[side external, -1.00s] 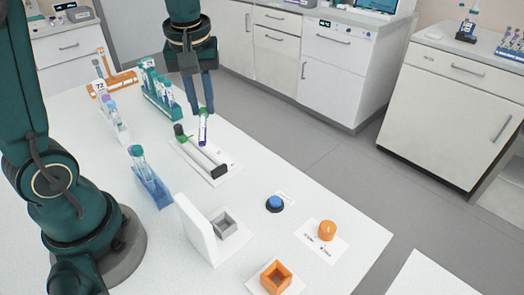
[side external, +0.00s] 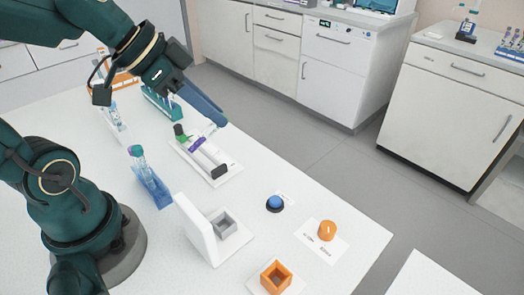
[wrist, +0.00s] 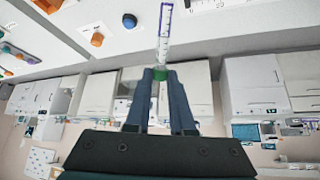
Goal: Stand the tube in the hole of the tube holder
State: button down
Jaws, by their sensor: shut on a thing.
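My gripper (side external: 222,122) is shut on the capped end of a clear tube (side external: 207,132) above the white table. The tube is tilted close to lying flat, with its purple-marked end (side external: 197,143) pointing down-left over a white track base. In the wrist view my gripper (wrist: 160,73) grips the tube at its green cap, and the tube's marked body (wrist: 165,30) extends beyond the fingertips. A grey square socket (side external: 224,222) with an opening stands by a white upright panel (side external: 196,225); I cannot tell if it is the tube holder. The tube is apart from it.
A blue rack (side external: 152,188) with tubes stands left. A blue button (side external: 275,203), orange knob (side external: 327,231) and orange open box (side external: 275,276) stand at the front right. A teal rack (side external: 160,105) is behind.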

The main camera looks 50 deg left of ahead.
jog(key=s+d+f+m+g+h, duration=0.1)
jog(key=s+d+m+g+h, duration=0.1)
jog(key=d+m+g+h, duration=0.55)
jog(key=s+d+m+g+h, duration=0.3)
jog(key=d+m+g+h, duration=0.2)
jog(key=d+m+g, duration=0.5)
jog(key=shift+w+d+f+m+t, duration=0.1)
jog(key=shift+d+f+m+t, duration=0.2)
jog(key=shift+f, duration=0.5)
jog(key=shift+w+d+f+m+t, duration=0.15)
jog(key=shift+f+m+t, duration=0.25)
jog(key=shift+f, duration=0.35)
jog(key=shift+d+f+m+t, duration=0.2)
jog(key=shift+f+m+t, duration=0.15)
jog(key=shift+f, duration=0.45)
jog(key=shift+f, duration=0.7)
jog(key=shift+f, duration=0.25)
jog(key=shift+f, duration=0.2)
jog(key=shift+f, duration=0.35)
jog(key=shift+f, duration=0.1)
